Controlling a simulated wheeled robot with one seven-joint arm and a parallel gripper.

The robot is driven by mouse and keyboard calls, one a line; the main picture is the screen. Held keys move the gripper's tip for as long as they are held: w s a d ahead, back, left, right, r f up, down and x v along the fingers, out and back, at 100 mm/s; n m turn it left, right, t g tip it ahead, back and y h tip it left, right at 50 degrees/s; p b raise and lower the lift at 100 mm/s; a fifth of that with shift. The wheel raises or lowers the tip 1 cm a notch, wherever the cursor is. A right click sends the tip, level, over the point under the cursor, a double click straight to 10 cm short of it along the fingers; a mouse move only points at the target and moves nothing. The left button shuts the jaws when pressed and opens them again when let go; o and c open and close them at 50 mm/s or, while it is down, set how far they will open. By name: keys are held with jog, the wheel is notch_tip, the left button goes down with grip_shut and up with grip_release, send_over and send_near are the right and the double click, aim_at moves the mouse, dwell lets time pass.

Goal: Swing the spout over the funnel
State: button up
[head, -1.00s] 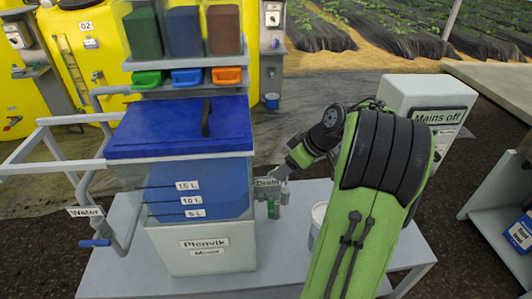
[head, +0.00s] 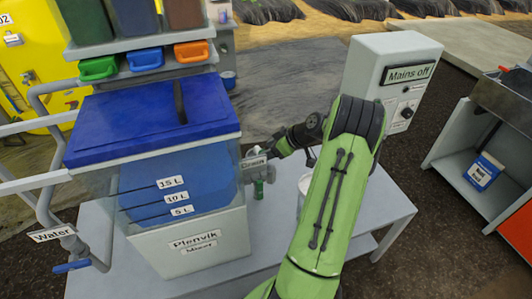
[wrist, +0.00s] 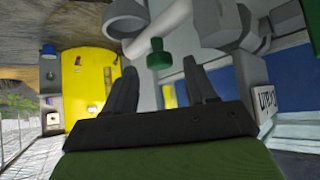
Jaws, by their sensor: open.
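The Plenvik mixer's drain fitting (head: 255,163) sticks out of the tank's right side, with a green part (head: 258,189) hanging below it. A grey pipe (wrist: 125,18), likely the spout, and a green knob (wrist: 158,55) show in the wrist view. My gripper (wrist: 160,74) is open, with its two fingers apart and the green knob seen between their tips. I cannot tell whether they touch it. In the head view my gripper is small and dark beside the drain fitting. A white container (head: 302,184) stands right of it, mostly hidden by my arm. I cannot make out a funnel.
The mixer tank (head: 190,245) with its blue lid (head: 150,118) stands on a grey bench (head: 385,212). A white "Mains off" box (head: 370,75) stands behind my arm. A shelf unit (head: 452,150) is at the right. Bare bench lies right of my arm.

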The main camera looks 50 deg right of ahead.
jog(key=shift+x, duration=0.95)
jog(key=shift+r, duration=0.1)
grip_shut()
